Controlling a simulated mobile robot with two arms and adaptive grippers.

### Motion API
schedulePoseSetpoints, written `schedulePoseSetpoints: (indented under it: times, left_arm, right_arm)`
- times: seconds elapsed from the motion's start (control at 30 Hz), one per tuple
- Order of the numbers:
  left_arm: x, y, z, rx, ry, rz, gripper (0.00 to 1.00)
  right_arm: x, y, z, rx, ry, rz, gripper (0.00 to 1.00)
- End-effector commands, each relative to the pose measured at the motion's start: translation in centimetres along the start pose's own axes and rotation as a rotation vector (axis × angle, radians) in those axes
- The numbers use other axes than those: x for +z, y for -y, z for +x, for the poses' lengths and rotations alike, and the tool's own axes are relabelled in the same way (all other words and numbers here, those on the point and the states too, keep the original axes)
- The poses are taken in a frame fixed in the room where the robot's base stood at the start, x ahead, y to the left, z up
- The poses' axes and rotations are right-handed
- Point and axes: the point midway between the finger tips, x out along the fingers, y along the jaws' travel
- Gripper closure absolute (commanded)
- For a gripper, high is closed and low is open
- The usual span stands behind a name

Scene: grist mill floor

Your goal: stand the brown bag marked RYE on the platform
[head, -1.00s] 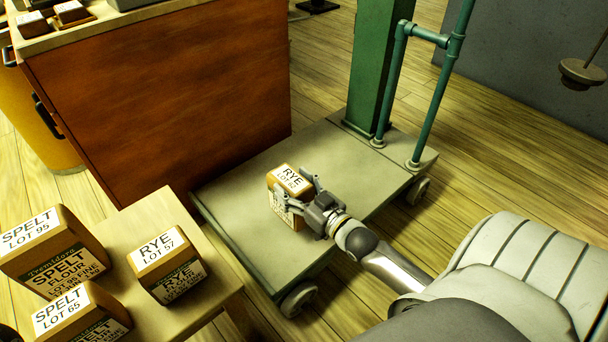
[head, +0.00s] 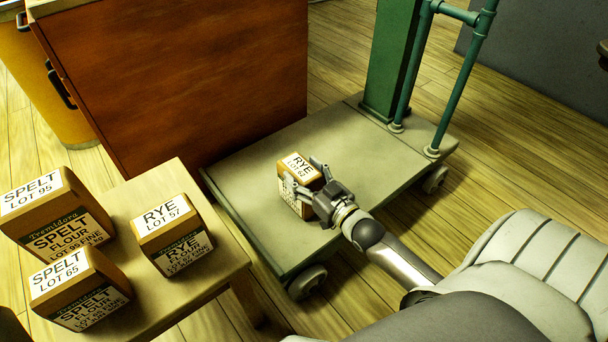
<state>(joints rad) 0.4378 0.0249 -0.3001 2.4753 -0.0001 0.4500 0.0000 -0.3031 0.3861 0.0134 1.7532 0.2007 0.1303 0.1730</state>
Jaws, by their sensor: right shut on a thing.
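A brown bag with a white RYE label on top (head: 299,168) is upright at the platform (head: 245,185), over its near part. My right gripper (head: 308,188) is shut on this bag from the right, its fingers on the bag's sides. The bag's base looks on or very close to the platform surface; I cannot tell whether it touches. Another brown bag marked RYE LOT 57 (head: 172,236) stands on the wooden table at the lower left. My left gripper is not in view.
Bags marked SPELT LOT 95 (head: 55,212) and SPELT LOT 65 (head: 78,287) share the wooden table (head: 122,195). A green post (head: 395,60) and pipe rail (head: 465,80) rise from the platform's far end. A brown cabinet (head: 180,75) borders its left side. The platform's middle is clear.

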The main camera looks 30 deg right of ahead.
Motion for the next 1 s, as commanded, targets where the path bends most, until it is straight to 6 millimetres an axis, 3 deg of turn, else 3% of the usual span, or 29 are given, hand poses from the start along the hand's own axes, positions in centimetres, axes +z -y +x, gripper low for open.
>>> schedulePoseSetpoints:
  times: [0.23, 0.27, 0.43, 0.83, 1.0]
  left_arm:
    - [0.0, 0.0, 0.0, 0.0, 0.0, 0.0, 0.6]
    - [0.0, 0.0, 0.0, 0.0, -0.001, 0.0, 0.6]
    - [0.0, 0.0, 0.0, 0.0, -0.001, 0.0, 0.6]
    - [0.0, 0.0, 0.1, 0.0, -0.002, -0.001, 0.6]
    - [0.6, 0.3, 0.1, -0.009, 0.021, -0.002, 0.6]
  right_arm:
    - [-0.3, 0.0, 0.1, -0.001, -0.011, -0.001, 1.0]
    - [0.2, 0.0, 0.0, 0.0, 0.0, 0.0, 0.35]
    - [0.2, 0.0, 0.0, 0.0, 0.0, 0.0, 0.14]
    - [-0.1, 0.0, -0.1, 0.0, 0.0, 0.0, 0.14]
    - [-0.2, 0.0, -1.9, 0.001, 0.004, 0.0, 0.14]
